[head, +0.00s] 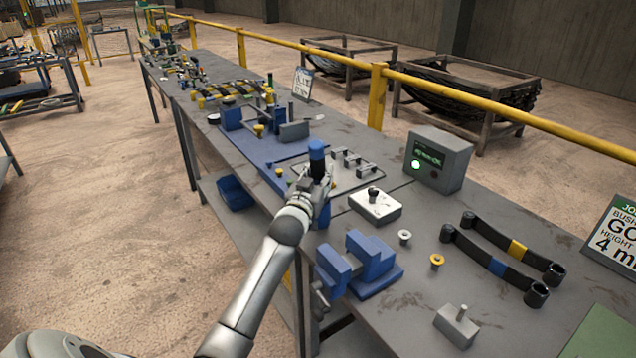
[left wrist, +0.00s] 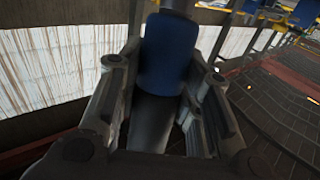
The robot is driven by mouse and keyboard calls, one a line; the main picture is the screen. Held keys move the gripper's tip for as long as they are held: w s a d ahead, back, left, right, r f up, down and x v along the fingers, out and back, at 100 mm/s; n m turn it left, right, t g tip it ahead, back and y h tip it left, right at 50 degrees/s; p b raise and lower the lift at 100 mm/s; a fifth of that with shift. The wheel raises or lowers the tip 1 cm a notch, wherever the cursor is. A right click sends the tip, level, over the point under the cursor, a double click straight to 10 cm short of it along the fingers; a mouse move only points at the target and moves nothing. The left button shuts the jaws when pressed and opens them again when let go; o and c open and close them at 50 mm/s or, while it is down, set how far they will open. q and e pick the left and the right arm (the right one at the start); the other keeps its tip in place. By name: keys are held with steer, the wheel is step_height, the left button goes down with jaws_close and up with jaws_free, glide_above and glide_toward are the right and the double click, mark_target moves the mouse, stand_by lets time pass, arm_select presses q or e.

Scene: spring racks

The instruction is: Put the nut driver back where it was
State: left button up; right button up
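The nut driver (head: 316,156) has a blue grip and stands about upright in my left gripper (head: 320,178), at the table's front edge. In the left wrist view its blue grip (left wrist: 168,52) and a dark part below it lie between the two fingers of the left gripper (left wrist: 160,95), which look closed around it. A blue piece (head: 322,216) shows just below the gripper in the head view; I cannot tell if it belongs to the tool. The tool's lower end is hidden. My right gripper is not in view.
A white block with a dark knob (head: 375,205), a blue vise (head: 362,267), a control box (head: 438,160) and two leaf springs (head: 485,258) stand to the right.

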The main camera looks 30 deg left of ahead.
arm_select(q)
steer(key=o, duration=0.4)
steer(key=shift+g, duration=0.4)
steer(key=f, duration=0.1)
steer(key=w+f, duration=0.1)
steer(key=f, duration=0.2)
steer(key=shift+w+a+f, duration=0.1)
steer(key=shift+w+f, duration=0.05)
steer(key=shift+w, duration=0.1)
steer(key=shift+w+a, duration=0.1)
steer(key=shift+w, duration=0.15)
steer(key=shift+s+r, duration=0.2)
steer(key=shift+r, duration=0.05)
steer(key=shift+s+r, duration=0.4)
steer(key=shift+s, duration=0.05)
steer(key=shift+s+d+f, duration=0.2)
steer(key=shift+s, duration=0.3)
steer(key=v, duration=1)
steer(key=shift+s+r+b, duration=0.1)
steer(key=shift+s+b, duration=0.2)
steer(key=shift+b, duration=0.1)
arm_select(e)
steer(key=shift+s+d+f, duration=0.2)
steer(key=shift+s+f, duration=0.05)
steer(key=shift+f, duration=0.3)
